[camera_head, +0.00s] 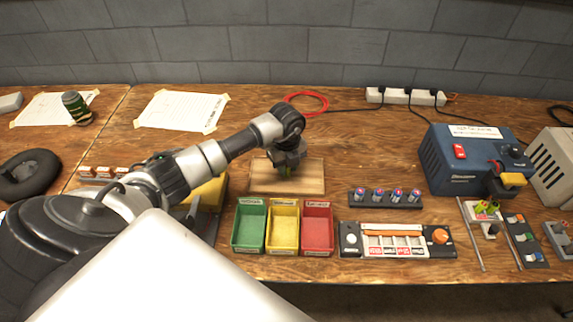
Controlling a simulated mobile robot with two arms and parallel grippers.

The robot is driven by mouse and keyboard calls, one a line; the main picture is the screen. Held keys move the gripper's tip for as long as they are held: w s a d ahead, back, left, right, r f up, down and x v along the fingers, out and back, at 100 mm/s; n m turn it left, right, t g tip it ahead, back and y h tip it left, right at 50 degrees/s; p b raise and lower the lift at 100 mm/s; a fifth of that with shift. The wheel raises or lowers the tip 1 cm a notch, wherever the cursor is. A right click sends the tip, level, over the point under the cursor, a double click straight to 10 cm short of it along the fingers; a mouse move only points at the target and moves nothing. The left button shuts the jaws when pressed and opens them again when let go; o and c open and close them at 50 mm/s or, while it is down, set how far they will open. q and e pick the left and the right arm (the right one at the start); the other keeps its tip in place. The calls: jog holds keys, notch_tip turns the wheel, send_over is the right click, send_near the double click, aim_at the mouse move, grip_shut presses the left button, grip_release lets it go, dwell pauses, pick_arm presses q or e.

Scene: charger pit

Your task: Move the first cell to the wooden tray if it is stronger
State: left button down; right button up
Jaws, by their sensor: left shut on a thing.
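My left gripper (287,168) is over the wooden tray (312,177), pointing down. It is shut on a small greenish thing, probably a cell, mostly hidden by the fingers. I cannot tell whether this thing touches the tray. Several cells with purple sides and pale tops (378,195) stand in a dark rack (355,201) to the right of the tray. A tester-like device (395,252) with an orange bar and an orange knob lies in front of the rack. My right gripper is not in view.
Green (248,248), yellow (282,248) and red (317,249) bins stand in front of the tray. A blue power unit (443,172) stands at the right. A red cable ring (322,98) and a power strip (405,97) lie at the back. The table behind the rack is clear.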

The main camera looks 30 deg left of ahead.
pick_arm(q)
jog(key=shift+f, duration=0.25)
dwell(0.4)
jog(key=c, duration=0.9)
grip_release()
jog(key=shift+r+p, duration=2.85)
jog(key=shift+r, duration=0.65)
